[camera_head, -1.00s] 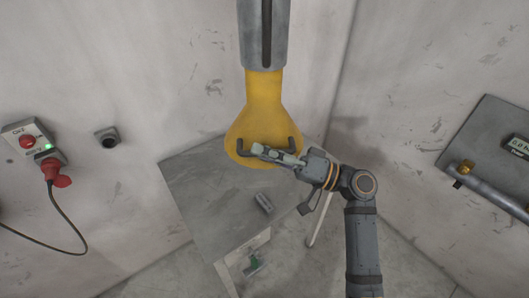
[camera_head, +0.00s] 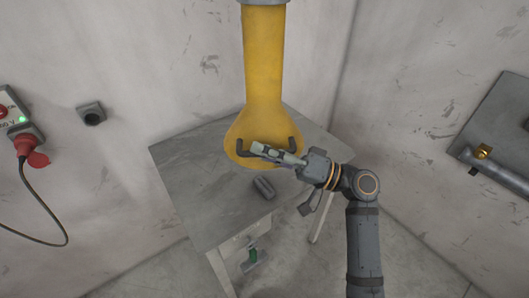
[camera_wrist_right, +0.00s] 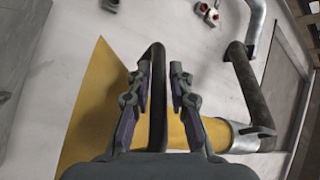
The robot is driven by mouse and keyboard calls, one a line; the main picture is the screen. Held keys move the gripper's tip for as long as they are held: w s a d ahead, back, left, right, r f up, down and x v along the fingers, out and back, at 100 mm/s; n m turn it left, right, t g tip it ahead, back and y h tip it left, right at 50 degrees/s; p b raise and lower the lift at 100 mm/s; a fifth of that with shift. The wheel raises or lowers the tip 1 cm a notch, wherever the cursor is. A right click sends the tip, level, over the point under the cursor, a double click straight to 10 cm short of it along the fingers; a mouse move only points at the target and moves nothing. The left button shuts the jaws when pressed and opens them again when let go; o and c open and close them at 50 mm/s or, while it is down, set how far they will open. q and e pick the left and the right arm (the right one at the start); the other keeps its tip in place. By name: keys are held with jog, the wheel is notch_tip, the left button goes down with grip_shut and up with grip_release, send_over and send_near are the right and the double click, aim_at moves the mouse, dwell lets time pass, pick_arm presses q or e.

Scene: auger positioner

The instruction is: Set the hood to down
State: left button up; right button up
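The yellow hood (camera_head: 264,80) hangs from a grey tube (camera_head: 265,2) at the top of the head view and flares at its lower end. A dark handle (camera_head: 294,144) is on its flared front. My right gripper (camera_head: 265,153) is at this handle. In the right wrist view, its two fingers (camera_wrist_right: 160,70) lie on either side of the dark handle bar (camera_wrist_right: 157,110), with the yellow hood (camera_wrist_right: 88,105) behind. My left gripper is out of view.
A grey table (camera_head: 190,180) stands below and behind the hood, with a small dark block (camera_head: 263,187) on it. A red plug (camera_head: 36,158) with a cable is on the left wall. A panel with a pipe (camera_head: 495,180) is at the right.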

jog(key=shift+o, duration=1)
jog(key=shift+d, duration=0.1)
jog(key=shift+s+d+f, duration=0.15)
jog(key=shift+d, duration=0.15)
jog(key=v, duration=1.1)
jog(key=shift+d, duration=0.1)
